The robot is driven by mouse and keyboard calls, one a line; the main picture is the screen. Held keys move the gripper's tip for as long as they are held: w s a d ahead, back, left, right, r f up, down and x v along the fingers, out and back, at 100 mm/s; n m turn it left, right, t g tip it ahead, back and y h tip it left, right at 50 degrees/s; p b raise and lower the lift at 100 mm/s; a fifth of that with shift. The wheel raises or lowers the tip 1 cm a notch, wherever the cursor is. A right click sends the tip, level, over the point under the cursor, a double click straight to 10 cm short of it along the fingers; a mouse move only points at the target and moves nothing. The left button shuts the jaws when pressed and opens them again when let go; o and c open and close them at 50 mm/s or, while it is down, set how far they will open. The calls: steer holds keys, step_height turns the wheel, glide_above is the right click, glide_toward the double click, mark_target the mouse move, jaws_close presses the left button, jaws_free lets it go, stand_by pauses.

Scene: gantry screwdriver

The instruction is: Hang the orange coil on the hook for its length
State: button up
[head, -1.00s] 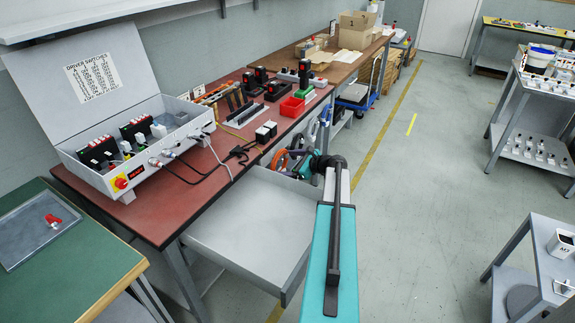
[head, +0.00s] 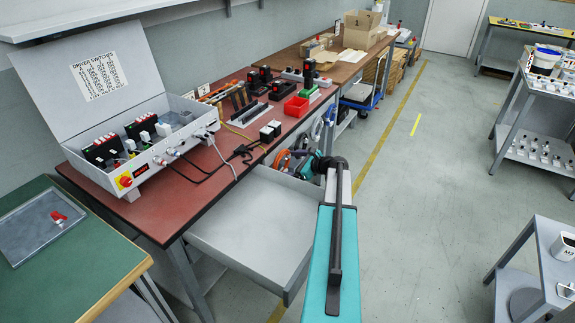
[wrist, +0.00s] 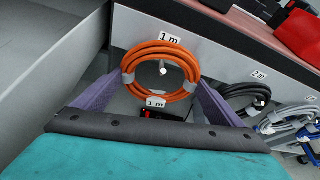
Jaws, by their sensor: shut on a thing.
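The orange coil (wrist: 184,60) is upright, facing the wrist camera, with grey wraps at its sides and a "1 m" tag (wrist: 156,102) at its bottom. My gripper (wrist: 161,84) has its two purple fingers at the coil's left and right sides and is shut on it. A pale hook tip (wrist: 163,70) shows inside the ring, under the "1 m" label (wrist: 169,38) on the bench's grey side panel. I cannot tell whether the coil is around the hook or just in front of it. The coil also shows in the head view (head: 281,160), partly hidden.
A black coil (wrist: 240,100) hangs at the "2 m" label, with grey and blue coils further right. A red-and-black thing (wrist: 160,114) shows below the orange coil. An open grey drawer (head: 250,225) juts out in front of the bench.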

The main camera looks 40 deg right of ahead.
steer(key=o, duration=0.9)
steer(key=v, duration=1.4)
steer(key=shift+w, duration=0.1)
